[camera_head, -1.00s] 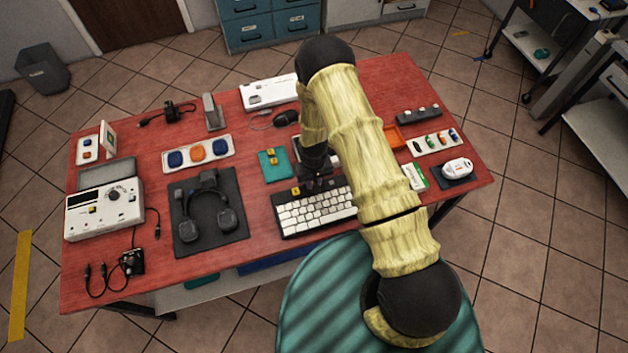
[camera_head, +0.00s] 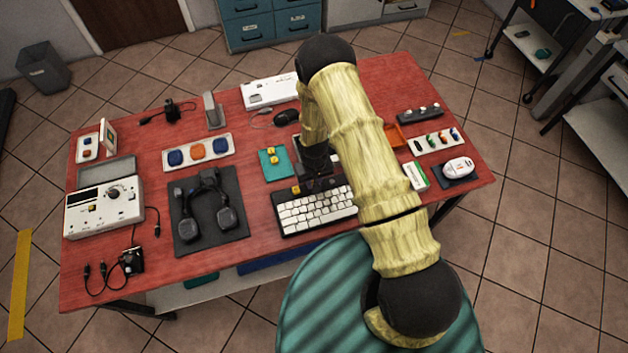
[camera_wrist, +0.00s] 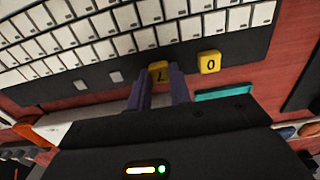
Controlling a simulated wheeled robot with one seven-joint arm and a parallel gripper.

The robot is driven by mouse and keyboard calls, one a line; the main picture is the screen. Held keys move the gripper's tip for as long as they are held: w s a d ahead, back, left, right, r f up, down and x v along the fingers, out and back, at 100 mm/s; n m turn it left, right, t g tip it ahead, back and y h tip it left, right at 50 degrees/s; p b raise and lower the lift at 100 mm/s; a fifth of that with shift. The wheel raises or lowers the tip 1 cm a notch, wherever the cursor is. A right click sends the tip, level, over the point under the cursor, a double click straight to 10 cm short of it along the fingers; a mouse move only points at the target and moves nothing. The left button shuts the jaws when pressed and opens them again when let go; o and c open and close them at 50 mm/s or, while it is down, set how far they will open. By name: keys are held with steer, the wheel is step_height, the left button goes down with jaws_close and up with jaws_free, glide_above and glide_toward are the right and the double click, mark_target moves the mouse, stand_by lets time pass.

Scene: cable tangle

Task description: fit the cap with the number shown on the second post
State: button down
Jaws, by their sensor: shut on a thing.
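My gripper (camera_wrist: 160,88) is shut on a yellow cap marked 7 (camera_wrist: 158,72), low over the dark strip along the keyboard's (camera_wrist: 150,30) far edge. Whether the cap touches a post is hidden by the fingers. On the same strip a yellow cap marked 0 (camera_wrist: 209,62) sits beside it, at the keyboard's far left corner in the head view (camera_head: 296,189). Two bare grey posts (camera_wrist: 81,85) (camera_wrist: 116,76) show on the other side of the held cap. More yellow caps (camera_head: 272,159) lie on a teal mat (camera_head: 265,174). In the head view my arm partly hides the gripper.
Headphones on a dark mat (camera_head: 178,220) lie left of the keyboard. A tray with blue and orange pieces (camera_head: 220,142) is farther back. A dark mouse (camera_head: 286,117) lies behind the teal mat. An orange tray (camera_head: 395,136) and a white mouse (camera_head: 458,167) are to the right.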

steer(key=shift+f+b, duration=0.35)
steer(key=shift+f, duration=0.1)
stand_by(0.4)
steer(key=c, duration=1.2)
jaws_free()
steer(key=shift+r, duration=0.1)
steer(key=shift+r+p, duration=1.5)
steer(key=shift+r, duration=1)
